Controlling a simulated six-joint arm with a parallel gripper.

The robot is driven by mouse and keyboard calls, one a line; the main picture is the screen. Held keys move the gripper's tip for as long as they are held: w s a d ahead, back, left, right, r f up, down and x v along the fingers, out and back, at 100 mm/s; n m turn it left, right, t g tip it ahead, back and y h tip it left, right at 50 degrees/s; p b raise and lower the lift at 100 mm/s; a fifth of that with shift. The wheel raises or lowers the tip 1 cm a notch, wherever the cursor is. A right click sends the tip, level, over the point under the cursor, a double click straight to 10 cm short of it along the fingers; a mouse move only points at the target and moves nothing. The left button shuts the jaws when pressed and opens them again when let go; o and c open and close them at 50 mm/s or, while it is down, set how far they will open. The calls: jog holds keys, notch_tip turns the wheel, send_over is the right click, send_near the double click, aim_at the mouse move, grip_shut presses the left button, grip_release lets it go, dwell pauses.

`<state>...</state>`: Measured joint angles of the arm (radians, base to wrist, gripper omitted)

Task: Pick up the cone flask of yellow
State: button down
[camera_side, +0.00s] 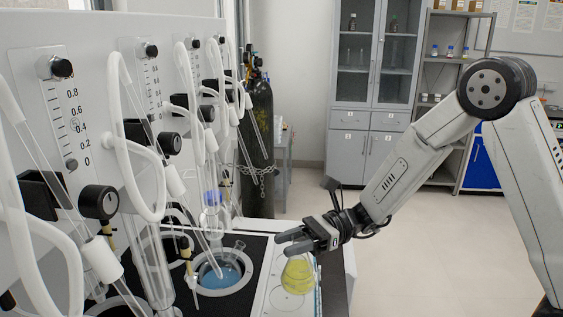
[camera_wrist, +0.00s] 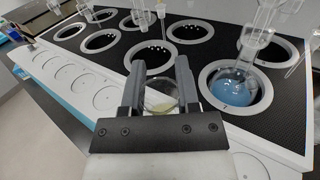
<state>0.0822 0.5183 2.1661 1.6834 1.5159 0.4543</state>
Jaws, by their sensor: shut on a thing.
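The cone flask of yellow (camera_side: 298,275) is a clear conical flask with yellow liquid, at the white front strip of the distiller in the side view. My gripper (camera_side: 292,240) is at its neck from above and to the right, with the fingers pointing left. In the wrist view the flask (camera_wrist: 160,97) shows between the two fingers of my gripper (camera_wrist: 157,82), which are shut on it. The gripper hides the flask's neck in the side view. I cannot tell whether its base touches the strip.
A flask with blue liquid (camera_side: 222,274) sits in a ringed well (camera_side: 247,288) left of my gripper; it also shows in the wrist view (camera_wrist: 232,88). Glass tubes and white hoses (camera_side: 140,165) crowd the left. Several empty wells and circular marks line the distiller. Open floor lies to the right.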

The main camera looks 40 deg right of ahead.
aim_at(303, 274)
jog(key=shift+s+d+r, duration=0.2)
jog(key=shift+s+r, duration=0.45)
jog(key=shift+r, duration=0.1)
jog(key=shift+s+d+r, duration=0.2)
jog(key=shift+s+r, duration=0.45)
jog(key=shift+r, duration=0.1)
jog(key=s+d+r, duration=0.2)
jog(key=s+r, duration=0.1)
jog(key=s, duration=0.5)
jog(key=shift+d+r, duration=0.15)
jog(key=shift+r, duration=0.15)
jog(key=shift+s, duration=0.1)
